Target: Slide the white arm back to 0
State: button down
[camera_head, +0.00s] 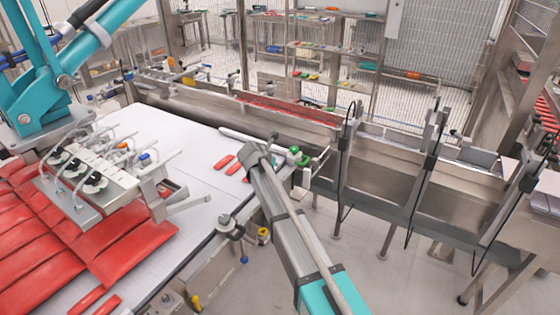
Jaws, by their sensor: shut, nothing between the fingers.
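The white arm (254,139) is a slim white bar lying over the far right part of the white conveyor belt. It runs from upper left to lower right and ends near a green knob (296,150) at the belt's side. I cannot read a scale or a 0 mark. A grey and teal arm link rises from the bottom edge, and its dark far end appears just below the white arm in the picture. Whether they touch cannot be told. I cannot make out my gripper's fingers anywhere.
A picker head (95,185) with suction cups hangs over red packs (130,240) at left. The white belt (195,150) is bare in the middle, with small red pieces (225,161) near the white arm. A steel trough conveyor (390,170) runs behind and right.

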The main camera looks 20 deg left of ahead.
jog(key=shift+p+v, duration=0.7)
jog(key=shift+v, duration=0.85)
jog(key=s+d+f+m+g, duration=0.1)
jog(key=s+d+m+g, duration=0.15)
jog(key=d+m, duration=0.45)
jog(key=s+d+f+m+g, duration=0.1)
jog(key=s+d+f+m, duration=0.15)
jog(key=d, duration=0.85)
jog(key=s+d+f+m+g, duration=0.1)
jog(key=s+d+m+g, duration=0.1)
jog(key=s+d+m, duration=0.5)
jog(key=s+d+m+g+y, duration=0.1)
jog(key=s+d+m+g, duration=0.1)
jog(key=s+d+m, duration=0.5)
jog(key=s+d+f+m+g+y, duration=0.1)
jog(key=s+d+m, duration=0.6)
jog(key=d, duration=0.5)
jog(key=shift+s+f+m+g+y, duration=0.3)
jog(key=shift+s+f+m+g, duration=0.1)
jog(key=shift+m, duration=0.75)
